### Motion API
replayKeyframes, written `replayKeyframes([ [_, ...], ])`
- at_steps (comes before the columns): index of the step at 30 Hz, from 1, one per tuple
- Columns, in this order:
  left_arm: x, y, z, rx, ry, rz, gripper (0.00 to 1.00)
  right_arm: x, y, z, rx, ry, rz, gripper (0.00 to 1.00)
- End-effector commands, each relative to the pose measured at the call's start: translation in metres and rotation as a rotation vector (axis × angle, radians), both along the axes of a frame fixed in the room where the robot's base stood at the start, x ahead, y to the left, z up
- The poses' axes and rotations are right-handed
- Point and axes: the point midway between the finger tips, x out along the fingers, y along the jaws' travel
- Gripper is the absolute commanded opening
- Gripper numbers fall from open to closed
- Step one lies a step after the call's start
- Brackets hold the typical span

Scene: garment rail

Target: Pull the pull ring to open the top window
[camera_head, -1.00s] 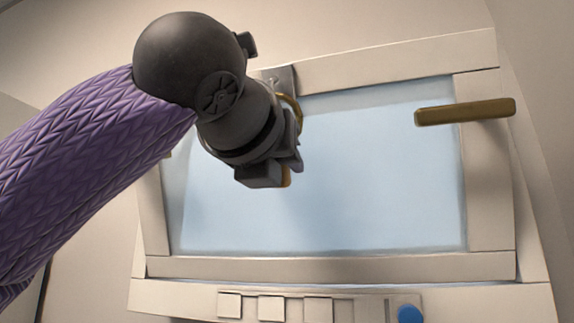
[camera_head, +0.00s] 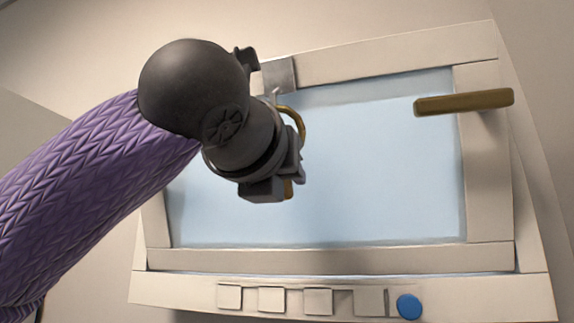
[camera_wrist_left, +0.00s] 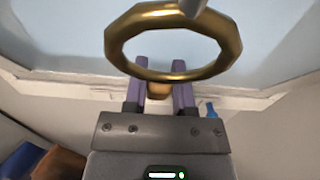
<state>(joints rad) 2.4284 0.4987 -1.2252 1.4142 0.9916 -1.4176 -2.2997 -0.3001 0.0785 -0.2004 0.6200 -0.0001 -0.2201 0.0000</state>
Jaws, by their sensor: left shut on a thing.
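The pull ring (camera_head: 298,120) is a brass-coloured loop, partly hidden behind my left gripper (camera_head: 292,158) in the head view. In the left wrist view the ring (camera_wrist_left: 228,45) fills the top, and my two fingers (camera_wrist_left: 160,78) are shut on its small brass tab (camera_wrist_left: 159,90). A grey rod meets the ring's upper edge there. The top window has a pale blue pane (camera_head: 370,170) in a cream frame (camera_head: 400,58). A grey metal plate (camera_head: 279,75) sits at the frame's upper left, just above the ring. My right gripper is out of view.
A brown bar handle (camera_head: 465,103) sticks out at the window's right side. Below the window is a ledge with several square cream blocks (camera_head: 271,300) and a blue round knob (camera_head: 409,306). My left arm covers the window's left side.

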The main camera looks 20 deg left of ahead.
Motion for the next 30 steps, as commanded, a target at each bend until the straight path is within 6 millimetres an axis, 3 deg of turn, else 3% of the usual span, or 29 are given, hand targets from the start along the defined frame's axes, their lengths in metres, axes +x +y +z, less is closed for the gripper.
replayKeyframes([
  [5, 0.0, 0.0, 0.001, 0.0, 0.0, 0.001, 0.0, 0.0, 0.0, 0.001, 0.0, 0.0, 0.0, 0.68],
  [6, 0.0, 0.0, 0.001, 0.0, 0.0, 0.001, 0.39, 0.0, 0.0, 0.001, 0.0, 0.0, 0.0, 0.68],
  [10, 0.0, 0.0, 0.001, 0.0, 0.0, 0.0, 0.66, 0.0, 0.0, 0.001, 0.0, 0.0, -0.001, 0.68],
  [20, -0.005, 0.0, 0.0, 0.0, -0.002, -0.001, 0.68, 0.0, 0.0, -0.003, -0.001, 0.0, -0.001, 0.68],
  [30, -0.083, 0.002, -0.001, 0.0, -0.004, -0.001, 0.68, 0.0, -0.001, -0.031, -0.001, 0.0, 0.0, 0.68],
])
